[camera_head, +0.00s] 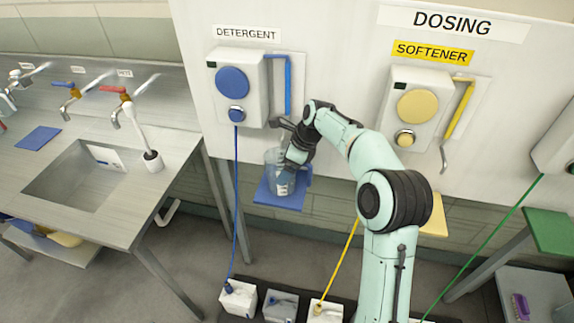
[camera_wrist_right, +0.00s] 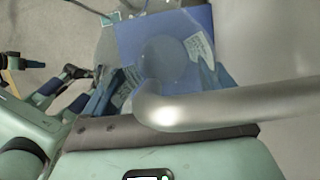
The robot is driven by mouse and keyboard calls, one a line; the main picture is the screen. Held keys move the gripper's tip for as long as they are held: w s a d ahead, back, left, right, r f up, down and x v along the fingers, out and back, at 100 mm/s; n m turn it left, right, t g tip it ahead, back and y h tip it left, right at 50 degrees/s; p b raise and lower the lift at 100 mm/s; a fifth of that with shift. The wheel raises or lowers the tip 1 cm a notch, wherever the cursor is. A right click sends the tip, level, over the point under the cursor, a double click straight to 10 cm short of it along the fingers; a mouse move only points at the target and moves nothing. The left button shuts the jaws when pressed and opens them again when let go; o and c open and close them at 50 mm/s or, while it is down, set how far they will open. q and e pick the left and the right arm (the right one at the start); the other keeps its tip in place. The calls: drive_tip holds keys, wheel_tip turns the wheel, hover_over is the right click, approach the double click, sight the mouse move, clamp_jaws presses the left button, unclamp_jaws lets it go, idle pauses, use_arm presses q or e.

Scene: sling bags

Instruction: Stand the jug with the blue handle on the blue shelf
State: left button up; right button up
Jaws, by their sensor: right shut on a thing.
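The clear jug (camera_head: 273,163) is at the blue shelf (camera_head: 265,197) below the detergent dispenser. It looks about upright over the shelf, and I cannot tell whether its base touches. A pale label shows low on its side. My right gripper (camera_head: 294,157) is shut at the jug's handle side and hides most of the handle. In the right wrist view the jug (camera_wrist_right: 168,62) is seen from above over the blue shelf (camera_wrist_right: 140,30), with blue parts beside it. My left gripper is not in view.
The detergent dispenser (camera_head: 231,84) has a blue lever (camera_head: 287,85); its metal spout (camera_wrist_right: 230,108) crosses close in the right wrist view. The softener dispenser (camera_head: 416,106) is to the right. A sink bench (camera_head: 112,212) stands left. Containers with coloured tubes (camera_head: 238,298) sit below.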

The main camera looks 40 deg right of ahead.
drive_tip(key=o, duration=0.8)
drive_tip(key=shift+f, duration=0.1)
drive_tip(key=shift+r, duration=0.2)
drive_tip(key=p+v, duration=0.2)
drive_tip(key=v, duration=0.9)
drive_tip(key=shift+w+r, duration=0.1)
drive_tip(key=shift+r, duration=0.15)
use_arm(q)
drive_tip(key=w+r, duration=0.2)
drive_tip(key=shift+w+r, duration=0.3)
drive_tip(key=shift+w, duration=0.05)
use_arm(e)
drive_tip(key=shift+s+d+r, duration=0.15)
drive_tip(key=shift+s+r, duration=0.05)
drive_tip(key=shift+r, duration=0.05)
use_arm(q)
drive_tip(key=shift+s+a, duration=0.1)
use_arm(e)
drive_tip(key=shift+f, duration=0.1)
